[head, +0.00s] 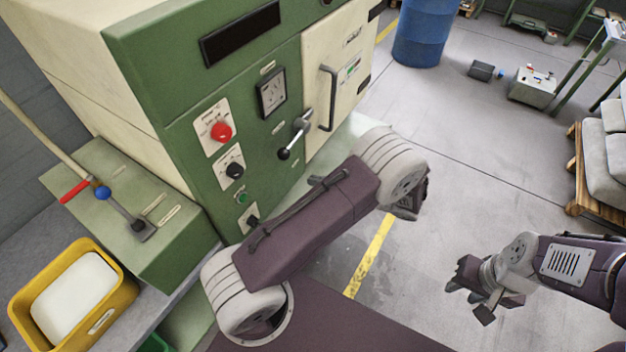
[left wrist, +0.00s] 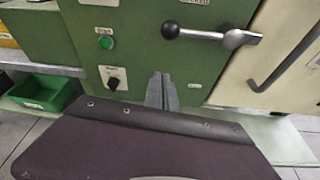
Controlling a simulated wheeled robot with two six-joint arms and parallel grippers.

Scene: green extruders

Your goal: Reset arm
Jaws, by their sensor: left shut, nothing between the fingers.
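My left arm reaches across the front of the green and cream machine (head: 165,85). The left gripper (head: 408,208) is at the arm's far end in the head view, mostly hidden behind the wrist. In the left wrist view its fingers (left wrist: 162,90) are together and empty, in front of the machine's green panel. They touch no knob or lever there. My right gripper (head: 470,298) is at the lower right over the floor. Its fingers look spread apart, with nothing between them.
The panel has a red button (head: 221,131), a black-knobbed lever (head: 296,138) and a door handle (head: 328,98). A yellow bin (head: 118,300) stands at the lower left. A blue barrel (head: 424,35) and a pallet (head: 580,185) stand beyond. The middle floor is clear.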

